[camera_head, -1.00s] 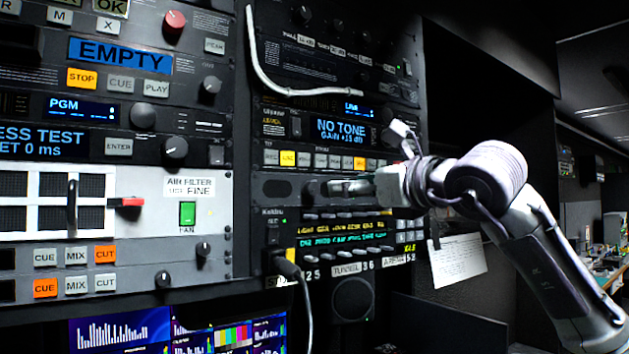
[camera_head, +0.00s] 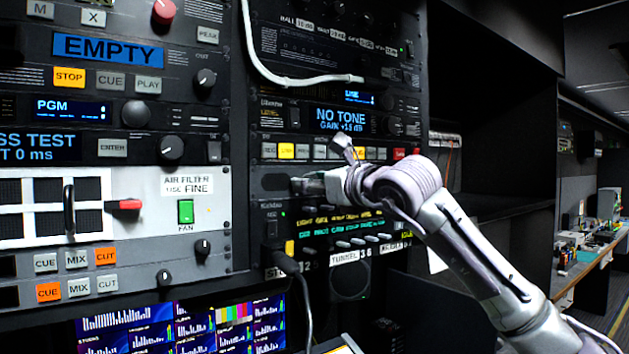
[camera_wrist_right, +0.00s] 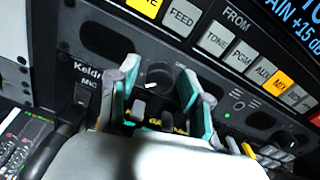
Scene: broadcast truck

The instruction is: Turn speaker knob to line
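A small black round knob with a white pointer mark (camera_wrist_right: 155,76) sits on the dark panel below the row of grey and yellow buttons, beside an oval grille. I cannot read a "speaker" or "line" label on it. My right gripper (camera_wrist_right: 159,80) is open in the wrist view, its two teal-padded fingers on either side of the knob. Whether they touch it I cannot tell. In the head view the right gripper (camera_head: 297,186) is at this panel, and its tips hide the knob. My left gripper is not in view.
A button row (camera_head: 318,151) and NO TONE display (camera_head: 340,118) lie just above the gripper. A black plug and cable (camera_head: 279,258) are below left. A white cable (camera_head: 300,80) hangs above. Another knob (camera_wrist_right: 260,120) sits farther right on the panel.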

